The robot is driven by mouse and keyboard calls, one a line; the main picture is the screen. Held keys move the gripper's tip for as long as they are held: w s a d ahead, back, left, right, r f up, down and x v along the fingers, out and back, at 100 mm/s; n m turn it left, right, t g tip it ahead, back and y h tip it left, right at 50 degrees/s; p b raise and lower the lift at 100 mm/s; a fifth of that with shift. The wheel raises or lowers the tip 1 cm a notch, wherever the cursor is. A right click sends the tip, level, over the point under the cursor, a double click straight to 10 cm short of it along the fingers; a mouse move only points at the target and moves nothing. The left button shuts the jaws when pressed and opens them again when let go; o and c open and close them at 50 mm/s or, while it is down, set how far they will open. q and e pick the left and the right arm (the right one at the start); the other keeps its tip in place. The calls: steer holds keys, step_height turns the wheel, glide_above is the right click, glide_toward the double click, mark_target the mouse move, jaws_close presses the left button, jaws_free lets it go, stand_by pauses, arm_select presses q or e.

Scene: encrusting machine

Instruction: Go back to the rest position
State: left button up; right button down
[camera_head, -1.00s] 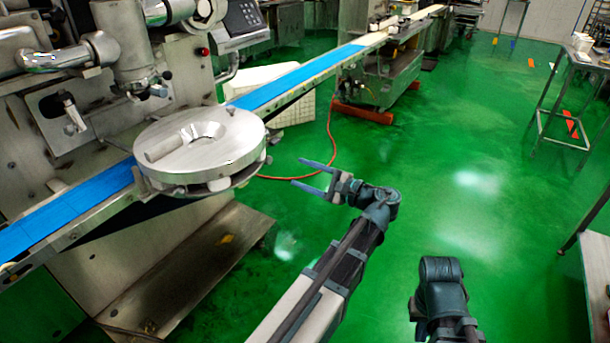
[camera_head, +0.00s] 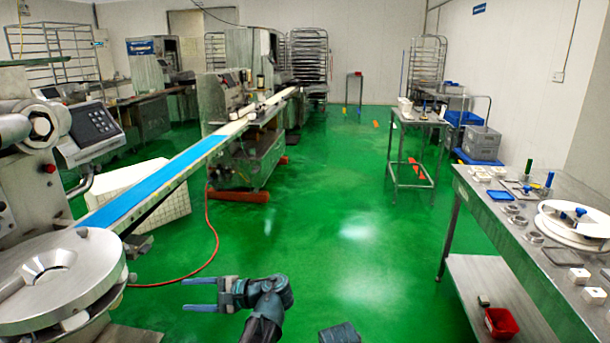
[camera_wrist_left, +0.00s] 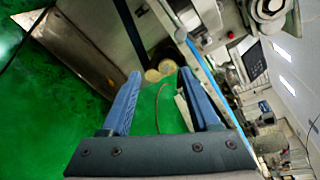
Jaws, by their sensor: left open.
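My left gripper (camera_head: 185,294) shows low in the head view, its two blue fingers spread apart and pointing left. Nothing is between them. It is over the green floor, to the right of the round metal disc (camera_head: 62,279) of the encrusting machine and apart from it. In the left wrist view the open fingers (camera_wrist_left: 160,73) frame green floor and part of the machine behind. Only a small dark piece of my right arm shows at the bottom edge of the head view; its gripper is out of the picture.
A blue conveyor belt (camera_head: 150,184) runs from the disc to the back. A red hose (camera_head: 208,250) lies on the floor (camera_head: 345,230), which is clear in the middle. A metal table (camera_head: 470,190) with trays and small parts stands at the right, a small stand (camera_head: 418,122) behind it.

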arm_select(q)
steer(key=s+d+r+n+h+p, duration=0.1)
steer(key=s+d+h+p, duration=0.3)
steer(key=d, duration=0.4)
steer(key=s+d+r+n+g+h+p, duration=0.1)
steer(key=s+d+h+p, duration=0.4)
steer(key=d+p, duration=0.3)
steer(key=s+d+r+n+h+p, duration=0.1)
steer(key=s+d+r+h+p, duration=0.1)
steer(key=s+d+h+p, duration=0.3)
steer(key=s+d+p, duration=0.1)
steer(key=d+p, duration=0.1)
steer(key=d, duration=0.2)
steer(key=shift+n+g, duration=0.3)
steer(key=shift+g, duration=0.1)
